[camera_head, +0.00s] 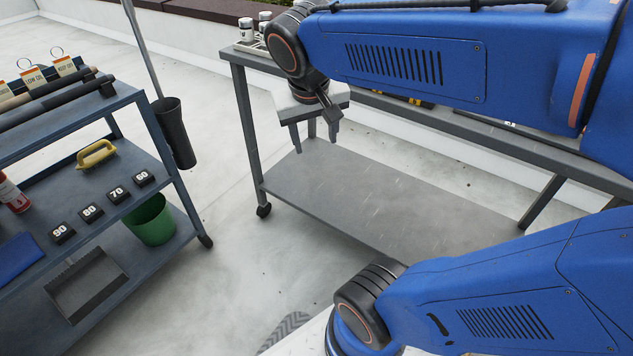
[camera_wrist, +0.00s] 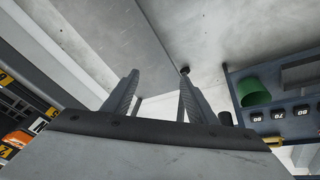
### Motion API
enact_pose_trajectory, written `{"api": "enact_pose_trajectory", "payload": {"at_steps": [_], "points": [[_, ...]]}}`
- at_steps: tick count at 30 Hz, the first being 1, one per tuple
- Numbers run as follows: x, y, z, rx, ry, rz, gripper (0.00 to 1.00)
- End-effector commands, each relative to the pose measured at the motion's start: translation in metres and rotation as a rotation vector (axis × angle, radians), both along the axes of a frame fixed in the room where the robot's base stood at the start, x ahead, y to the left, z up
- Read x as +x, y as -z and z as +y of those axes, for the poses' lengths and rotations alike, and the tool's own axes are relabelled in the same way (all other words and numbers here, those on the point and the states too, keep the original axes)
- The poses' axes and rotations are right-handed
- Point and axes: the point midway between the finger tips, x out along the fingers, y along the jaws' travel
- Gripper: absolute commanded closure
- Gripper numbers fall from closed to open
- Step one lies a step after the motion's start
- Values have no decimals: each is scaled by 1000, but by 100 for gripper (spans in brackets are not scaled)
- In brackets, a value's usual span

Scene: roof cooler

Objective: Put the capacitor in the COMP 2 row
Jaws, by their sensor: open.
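My gripper (camera_head: 315,138) is open and empty, pointing down in front of the grey wheeled table at the middle. Its two fingers also show apart in the wrist view (camera_wrist: 152,97), with only floor and shelf between and beyond them. Several small white and dark cylinders (camera_head: 246,30) stand on the far left end of the table top. I cannot tell whether one of them is the capacitor. No row marked COMP 2 can be read; my arm hides much of the table top.
A blue-grey cart (camera_head: 150,100) at the left holds tags, dark tubes, a yellow-handled tool (camera_head: 96,154), numbered black blocks (camera_head: 90,212) and a green bucket (camera_head: 152,220). A black holder (camera_head: 174,132) with a pole is on its side. The table's lower shelf (camera_head: 350,195) is bare.

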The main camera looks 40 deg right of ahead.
Motion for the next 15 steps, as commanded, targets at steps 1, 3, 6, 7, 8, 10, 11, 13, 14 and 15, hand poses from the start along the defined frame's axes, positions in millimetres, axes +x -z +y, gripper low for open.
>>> {"api": "enact_pose_trajectory", "payload": {"at_steps": [1,3,6,7,8,10,11,13,14,15], "points": [[-15,9,5,27,-46,-11,48],[-30,20,15,60,-121,-27,48],[-48,34,27,94,-212,-56,48],[-52,38,30,103,-236,-64,48],[-56,41,33,110,-257,-72,48],[-63,47,39,122,-299,-89,48],[-65,49,41,126,-311,-95,48],[-69,53,44,132,-335,-106,48],[-70,54,45,133,-342,-109,48],[-71,55,45,135,-347,-112,48]]}}
